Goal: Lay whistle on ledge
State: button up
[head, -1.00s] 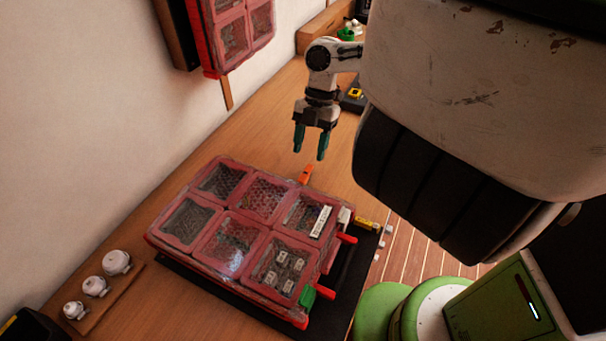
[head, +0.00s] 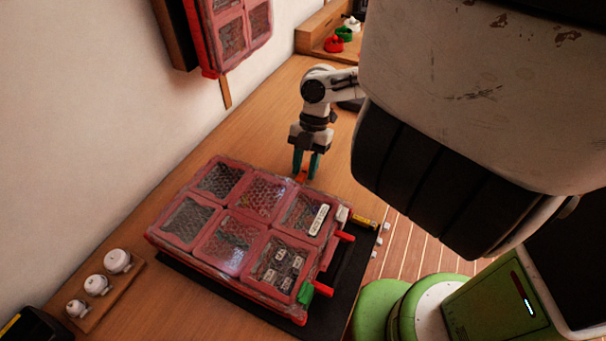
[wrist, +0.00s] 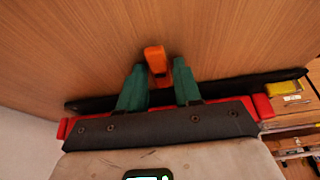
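The whistle looks to be the small orange piece (head: 301,177) on the wooden table, just behind the red case's far edge; the fingers partly hide it in the head view. In the wrist view the orange whistle (wrist: 156,60) shows between and slightly beyond the teal fingertips. My gripper (head: 305,170) points down over it. In the wrist view my gripper (wrist: 159,75) has its fingers apart, with a gap on both sides of the whistle. A raised wooden ledge (head: 318,42) stands against the wall at the back, bearing a red and a green ring-like item.
A red compartment case (head: 232,236) with clear lids lies on a black mat (head: 345,290) close in front of my gripper. Another red case (head: 232,35) hangs on the wall. White rounded pieces stand on a small board (head: 112,294) at left. Table left of my gripper is bare.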

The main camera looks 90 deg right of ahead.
grip_shut()
